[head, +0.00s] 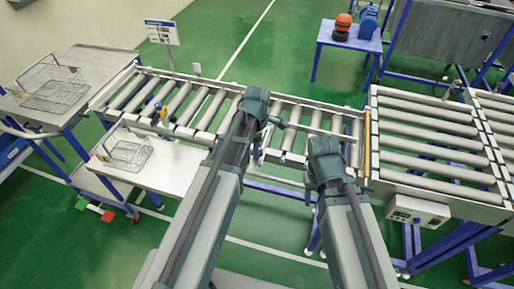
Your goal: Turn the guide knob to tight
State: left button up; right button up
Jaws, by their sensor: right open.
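The guide knob cannot be picked out for certain. A small blue and yellow part (158,109) sits at the near side of the roller conveyor (203,89), left of my arms, but I cannot tell whether it is the knob. My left gripper (259,152) points down at the conveyor's near rail; its fingers are small and partly covered by the wrist, and no held thing shows. My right gripper (313,188) is open, by the near rail further right, mostly hidden behind its wrist. Neither gripper is near the blue and yellow part.
A wire basket (54,91) stands on the left cart, and another (127,153) on the white shelf (176,170). An orange bar (367,145) marks the joint with the wider roller section (425,135). A control box (418,210) hangs at right.

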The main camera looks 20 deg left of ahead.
pick_arm(q)
grip_shut()
